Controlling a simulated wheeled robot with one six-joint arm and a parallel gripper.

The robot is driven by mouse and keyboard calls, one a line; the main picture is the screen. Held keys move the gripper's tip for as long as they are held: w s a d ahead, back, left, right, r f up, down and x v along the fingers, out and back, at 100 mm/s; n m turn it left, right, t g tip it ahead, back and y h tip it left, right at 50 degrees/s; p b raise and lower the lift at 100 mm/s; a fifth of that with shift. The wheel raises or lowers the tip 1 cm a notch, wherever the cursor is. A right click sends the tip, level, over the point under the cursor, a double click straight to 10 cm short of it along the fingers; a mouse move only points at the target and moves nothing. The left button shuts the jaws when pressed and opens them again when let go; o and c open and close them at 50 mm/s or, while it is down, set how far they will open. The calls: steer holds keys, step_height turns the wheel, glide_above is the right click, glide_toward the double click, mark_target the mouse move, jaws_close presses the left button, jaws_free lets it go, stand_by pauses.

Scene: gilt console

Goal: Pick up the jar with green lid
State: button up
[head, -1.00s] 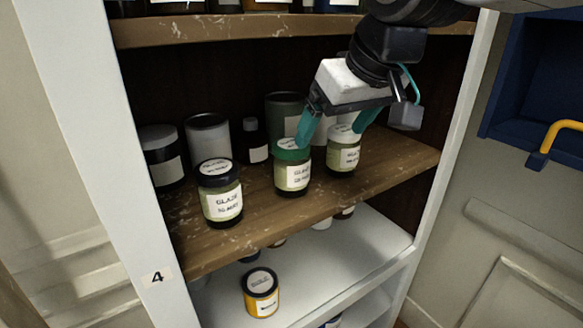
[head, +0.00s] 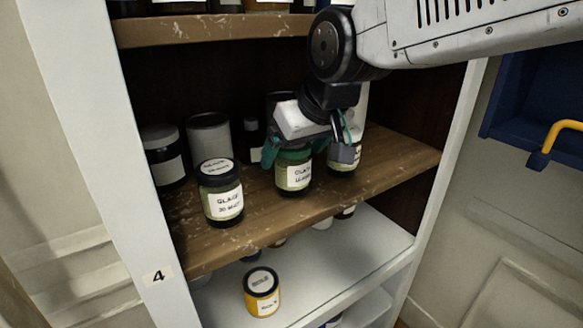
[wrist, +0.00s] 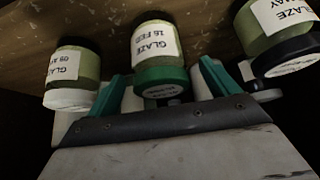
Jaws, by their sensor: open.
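The jar with the green lid (head: 294,176) stands upright on the wooden middle shelf, between a black-lidded jar and a white-lidded jar. In the wrist view this jar (wrist: 155,52) is upside down, its green lid (wrist: 161,80) toward my gripper. My gripper (head: 296,146) is open at the green lid, with one teal finger on each side of it. In the wrist view the teal fingers of my gripper (wrist: 163,80) flank the lid, with a gap visible on both sides. The jar's top is partly hidden by the gripper in the head view.
A black-lidded glaze jar (head: 221,194) stands to the left, and a white-lidded jar (head: 345,158) stands close on the right. Dark jars and a small bottle (head: 252,140) stand behind. An upper shelf (head: 215,29) is above. A yellow jar (head: 262,293) sits on the white shelf below.

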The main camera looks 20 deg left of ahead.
steer(key=c, duration=1.3)
steer(key=shift+c, duration=0.2)
steer(key=shift+r, duration=0.15)
steer(key=s+d, duration=1.1)
steer(key=d, duration=0.2)
steer(key=shift+s+d, duration=0.35)
steer(key=shift+d, duration=0.05)
